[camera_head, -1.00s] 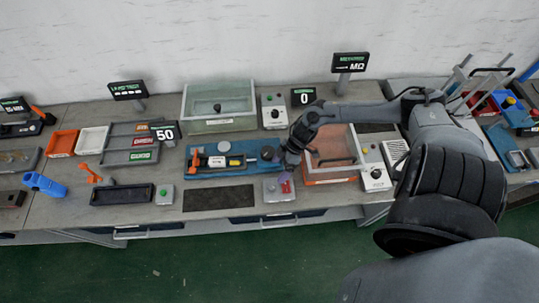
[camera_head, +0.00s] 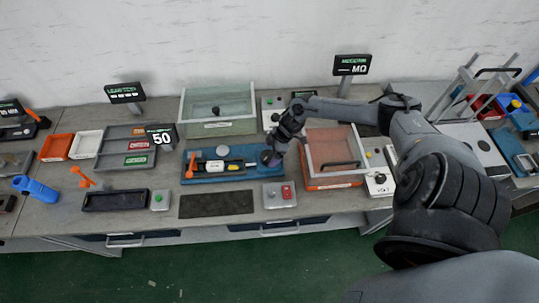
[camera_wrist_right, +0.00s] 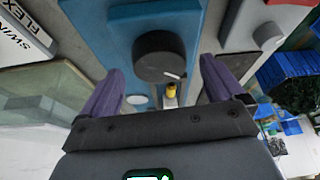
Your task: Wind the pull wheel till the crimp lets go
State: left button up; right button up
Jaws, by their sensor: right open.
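The pull tester is a blue fixture (camera_head: 228,178) on the bench, with an orange lever (camera_head: 191,165) at its left end and a white-and-yellow piece (camera_head: 215,167) on it. The pull wheel is a black knob (camera_wrist_right: 160,55) with a white mark, shown in the right wrist view; in the head view my gripper mostly hides it. My right gripper (camera_head: 271,157) is at the fixture's right end. In the wrist view my right gripper (camera_wrist_right: 161,72) is open, with purple fingers on either side of the knob and gaps showing. The crimp's grip is too small to judge. My left gripper is out of view.
A display (camera_head: 161,138) reads 50. A glass-lidded bin (camera_head: 217,110) stands behind; an orange-framed bin (camera_head: 333,157) is to the right.

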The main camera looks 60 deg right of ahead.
jog(key=shift+x, duration=0.95)
jog(key=shift+c, duration=0.3)
jog(key=shift+r, duration=0.1)
jog(key=c, duration=1)
